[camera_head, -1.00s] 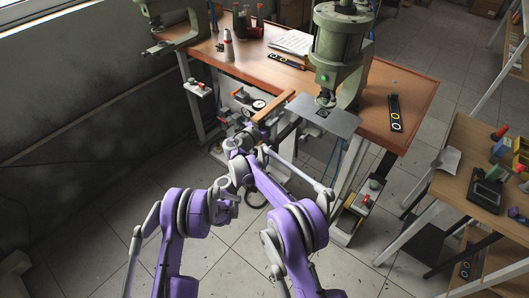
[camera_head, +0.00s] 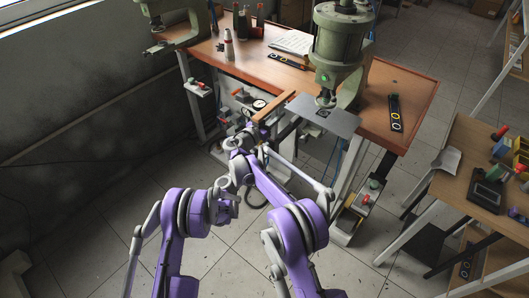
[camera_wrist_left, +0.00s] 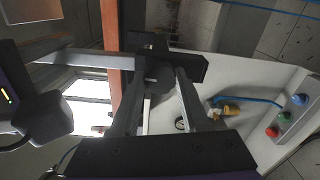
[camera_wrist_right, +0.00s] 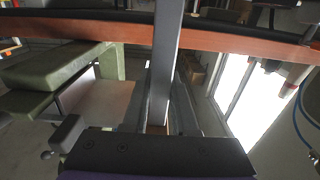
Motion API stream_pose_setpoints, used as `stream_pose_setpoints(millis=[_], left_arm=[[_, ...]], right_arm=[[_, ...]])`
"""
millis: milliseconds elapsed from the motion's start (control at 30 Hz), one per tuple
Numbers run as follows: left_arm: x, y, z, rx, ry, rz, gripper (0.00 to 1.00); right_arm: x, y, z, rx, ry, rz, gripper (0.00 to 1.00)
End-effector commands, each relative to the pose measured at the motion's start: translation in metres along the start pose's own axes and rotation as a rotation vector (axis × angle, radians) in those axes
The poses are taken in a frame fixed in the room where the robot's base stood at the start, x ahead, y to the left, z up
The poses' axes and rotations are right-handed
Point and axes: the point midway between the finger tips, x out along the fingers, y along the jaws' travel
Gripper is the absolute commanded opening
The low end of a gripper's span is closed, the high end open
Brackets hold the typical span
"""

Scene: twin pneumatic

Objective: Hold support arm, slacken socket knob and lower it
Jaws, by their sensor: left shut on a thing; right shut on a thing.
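My left gripper (camera_wrist_left: 158,85) has its two fingers closed on a dark, rounded part with a black crosspiece, which looks like the socket knob (camera_wrist_left: 155,66). My right gripper (camera_head: 242,133) is low at the bench front in the head view. In the right wrist view it is closed on a long grey bar (camera_wrist_right: 166,55), which looks like the support arm. The bar runs up past the orange bench edge. In the head view the arms crowd together, and my left gripper and both contacts are mostly hidden.
The orange-topped bench (camera_head: 365,127) carries a green press (camera_head: 337,45) with a flat metal plate (camera_head: 340,119). A wooden strip (camera_head: 273,107) juts from its front. A control box (camera_wrist_left: 290,122) with coloured buttons is low at the bench.

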Motion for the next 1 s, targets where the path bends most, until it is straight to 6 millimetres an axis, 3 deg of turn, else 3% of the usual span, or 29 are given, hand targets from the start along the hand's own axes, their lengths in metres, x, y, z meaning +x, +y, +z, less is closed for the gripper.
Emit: stream_pose_setpoints(millis=[500, 1000], left_arm=[[-0.0003, -0.0009, -0.0009, -0.428, 0.003, 0.001, 0.0], [-0.0004, -0.0014, -0.0008, -0.584, 0.003, 0.001, 0.0]], right_arm=[[0.0, 0.0, -0.0005, 0.0, 0.001, 0.0, 0.0], [0.0, 0.0, -0.0004, 0.0, 0.001, 0.0, 0.0]])
